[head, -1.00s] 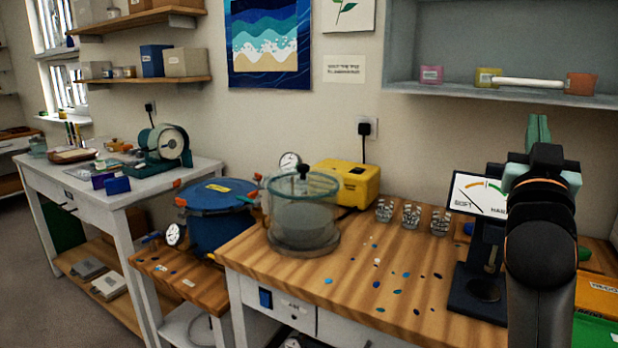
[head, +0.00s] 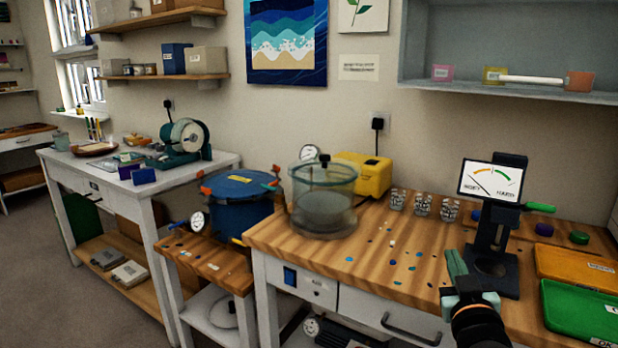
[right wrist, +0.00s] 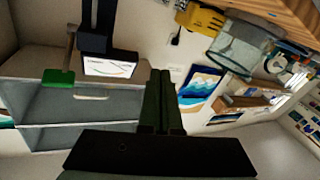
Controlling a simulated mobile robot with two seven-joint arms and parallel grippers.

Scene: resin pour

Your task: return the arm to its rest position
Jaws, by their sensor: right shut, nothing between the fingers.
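My right gripper (head: 456,264) is low at the front right of the wooden workbench (head: 300,250) in the head view. Its green fingers are shut together with nothing between them. They point up, just left of the base of the gauge stand (head: 493,232). In the right wrist view the shut fingers (right wrist: 161,100) rise in the middle, and the gauge stand (right wrist: 97,30) shows upside down at upper left. My left gripper is not in view.
A glass chamber (head: 323,205), yellow pump (head: 364,175), several small cups (head: 422,206) and loose coloured drops are on the bench. An orange tray (head: 577,267) and a green tray (head: 582,312) lie at right. A blue pressure pot (head: 238,200) stands left.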

